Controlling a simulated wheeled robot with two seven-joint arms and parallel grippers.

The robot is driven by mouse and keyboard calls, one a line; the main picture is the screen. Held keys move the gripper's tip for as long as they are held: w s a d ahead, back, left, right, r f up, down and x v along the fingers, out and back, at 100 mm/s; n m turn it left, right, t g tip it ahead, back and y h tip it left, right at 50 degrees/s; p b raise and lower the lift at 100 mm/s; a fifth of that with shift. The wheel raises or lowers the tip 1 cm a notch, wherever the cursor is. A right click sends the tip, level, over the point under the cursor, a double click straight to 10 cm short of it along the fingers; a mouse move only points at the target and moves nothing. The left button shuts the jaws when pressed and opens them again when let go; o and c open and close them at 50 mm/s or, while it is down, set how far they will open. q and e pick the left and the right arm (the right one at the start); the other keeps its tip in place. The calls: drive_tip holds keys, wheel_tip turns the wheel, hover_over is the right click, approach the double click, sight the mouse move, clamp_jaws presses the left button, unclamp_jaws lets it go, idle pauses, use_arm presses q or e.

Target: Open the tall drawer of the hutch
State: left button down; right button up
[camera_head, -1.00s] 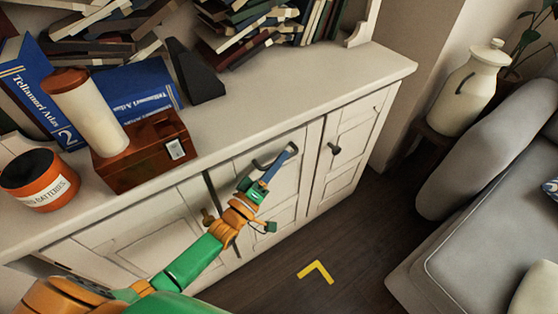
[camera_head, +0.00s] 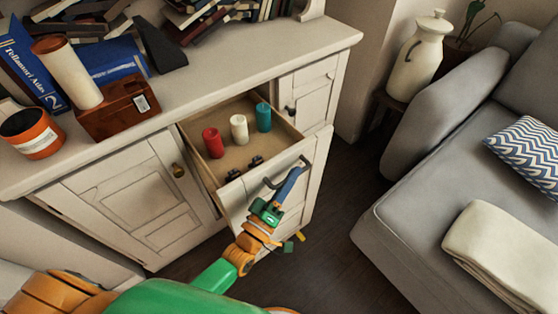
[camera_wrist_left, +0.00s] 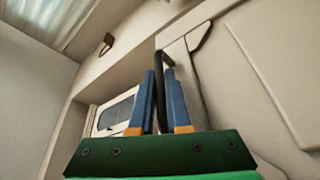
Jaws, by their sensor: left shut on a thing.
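The white hutch (camera_head: 285,57) has a drawer (camera_head: 262,187) that stands pulled out, showing its wooden inside. A red candle (camera_head: 213,142), a cream candle (camera_head: 239,129) and a teal candle (camera_head: 263,117) stand in it, with small dark items (camera_head: 245,168) near its front. My left gripper (camera_head: 285,186) is at the dark handle (camera_head: 268,183) on the drawer front. In the left wrist view the blue fingers (camera_wrist_left: 160,95) are shut around the dark handle bar (camera_wrist_left: 158,70). My right gripper is not in view.
A wooden box (camera_head: 118,108), an orange tin (camera_head: 32,134) and books (camera_head: 110,60) are on the hutch top. A grey sofa (camera_head: 440,190) stands at the right. Dark floor (camera_head: 335,220) is free between it and the hutch.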

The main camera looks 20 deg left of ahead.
use_arm(q)
drive_tip(key=s+d, duration=0.4)
drive_tip(key=d, duration=0.2)
drive_tip(key=shift+s, duration=0.4)
drive_tip(key=shift+f, duration=0.1)
drive_tip(key=c, duration=0.9)
unclamp_jaws()
drive_tip(key=v, duration=0.7)
